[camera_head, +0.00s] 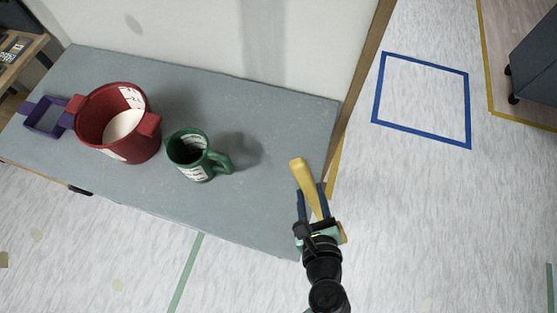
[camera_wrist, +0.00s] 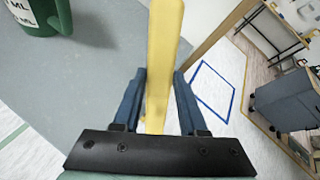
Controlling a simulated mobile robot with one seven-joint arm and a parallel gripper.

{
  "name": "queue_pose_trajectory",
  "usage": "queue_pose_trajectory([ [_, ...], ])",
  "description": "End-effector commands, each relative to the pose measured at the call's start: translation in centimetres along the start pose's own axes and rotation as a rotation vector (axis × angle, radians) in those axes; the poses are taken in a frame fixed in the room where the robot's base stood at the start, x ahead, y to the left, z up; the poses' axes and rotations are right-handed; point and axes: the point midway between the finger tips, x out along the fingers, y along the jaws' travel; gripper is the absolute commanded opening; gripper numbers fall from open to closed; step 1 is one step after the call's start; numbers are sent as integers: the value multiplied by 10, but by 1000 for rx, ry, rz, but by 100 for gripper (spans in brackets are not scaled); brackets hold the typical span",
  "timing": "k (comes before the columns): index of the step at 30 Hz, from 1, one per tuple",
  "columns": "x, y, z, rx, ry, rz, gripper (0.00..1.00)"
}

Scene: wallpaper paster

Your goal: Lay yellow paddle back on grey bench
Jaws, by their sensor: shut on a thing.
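The yellow paddle (camera_head: 305,184) is held in my gripper (camera_head: 313,201), and its far end points up and slightly left in the head view. In the wrist view the paddle (camera_wrist: 160,65) runs between the two blue fingers of my gripper (camera_wrist: 160,85), which are shut on it. The grey bench (camera_head: 255,200) carries other things on its left half. The paddle is over the bench's right end in the head view; I cannot tell whether it touches the surface. My gripper hides part of the paddle.
A green mug (camera_head: 190,158) stands on the bench left of the paddle. Further left are a red pot (camera_head: 118,140) and a purple frame-like object (camera_head: 43,118). A wooden post edge (camera_head: 357,85) rises at the bench's right end. Bench between mug and paddle is bare.

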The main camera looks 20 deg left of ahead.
Motion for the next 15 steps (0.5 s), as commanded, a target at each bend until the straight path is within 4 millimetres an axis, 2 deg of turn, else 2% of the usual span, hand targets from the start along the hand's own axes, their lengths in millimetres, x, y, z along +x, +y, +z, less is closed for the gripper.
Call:
queue_pose_trajectory([
  [8,-4,0,-4,-224,45,383,0],
  [15,-8,9,-9,-567,98,789,0],
])
